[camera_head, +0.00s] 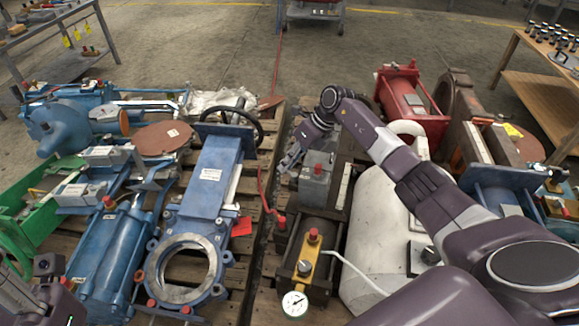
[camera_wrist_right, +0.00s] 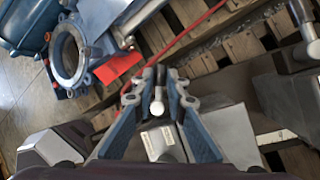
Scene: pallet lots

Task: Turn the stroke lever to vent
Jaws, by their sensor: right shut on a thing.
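My right gripper (camera_head: 292,158) reaches down in the head view beside a grey box (camera_head: 314,186) with a red cap on the black valve unit. In the right wrist view, the blue fingers of my right gripper (camera_wrist_right: 158,92) are closed around a short silver lever with a round pale knob (camera_wrist_right: 157,109). A small white label (camera_wrist_right: 160,140) sits on the grey block below it. In the head view the lever is hidden by the gripper, and I cannot read its position markings. Of my left arm only a dark part shows at the bottom left; its fingers are not visible.
A black cylinder with a yellow bracket (camera_head: 309,262) and a gauge (camera_head: 295,304) lies in front. A large white tank (camera_head: 372,235) stands to the right. A red hose (camera_head: 263,190) runs between pallets.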

